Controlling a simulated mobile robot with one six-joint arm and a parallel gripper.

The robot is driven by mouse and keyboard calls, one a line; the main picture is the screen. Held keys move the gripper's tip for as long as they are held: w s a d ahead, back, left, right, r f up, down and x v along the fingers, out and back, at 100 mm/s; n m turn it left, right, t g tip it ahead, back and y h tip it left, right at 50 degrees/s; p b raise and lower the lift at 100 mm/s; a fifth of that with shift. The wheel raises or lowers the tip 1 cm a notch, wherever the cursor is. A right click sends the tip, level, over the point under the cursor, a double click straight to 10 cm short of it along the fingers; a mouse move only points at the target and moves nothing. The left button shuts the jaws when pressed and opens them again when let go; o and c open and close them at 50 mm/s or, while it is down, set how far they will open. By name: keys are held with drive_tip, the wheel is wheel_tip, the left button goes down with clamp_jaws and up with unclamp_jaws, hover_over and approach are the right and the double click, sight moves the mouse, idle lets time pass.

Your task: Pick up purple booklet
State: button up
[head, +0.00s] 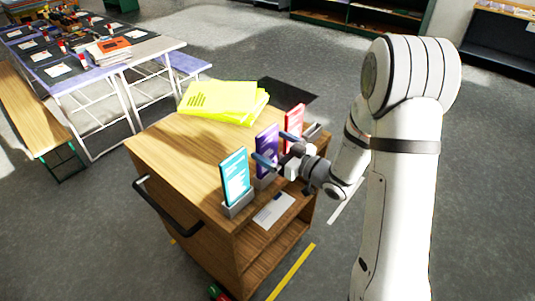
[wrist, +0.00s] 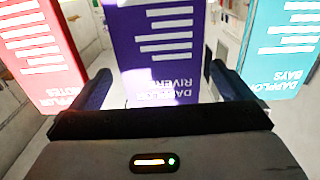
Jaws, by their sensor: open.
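The purple booklet (head: 266,149) stands upright in a grey holder on the wooden cart's top, between a teal booklet (head: 235,176) and a red booklet (head: 293,125). My gripper (head: 278,148) is open at the purple booklet, its fingers apart on either side. In the wrist view the purple booklet (wrist: 157,52) fills the middle, upside down, between the two dark fingers of my gripper (wrist: 163,92). The red booklet (wrist: 38,50) is left of the fingers there and the teal booklet (wrist: 285,50) is right. Whether a finger touches the purple booklet cannot be told.
The wooden cart (head: 180,155) has a black handle (head: 165,208) and a lower shelf. Yellow papers (head: 222,100) lie on its top at the back. A white card (head: 273,210) is on the cart's front. Tables and a bench (head: 38,110) stand at the left.

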drive_tip(key=x, duration=0.2)
drive_tip(key=shift+w+a, duration=0.2)
drive_tip(key=shift+a, duration=0.05)
drive_tip(key=shift+c, duration=0.6)
drive_tip(key=c, duration=1.2)
drive_tip(key=shift+r, duration=0.1)
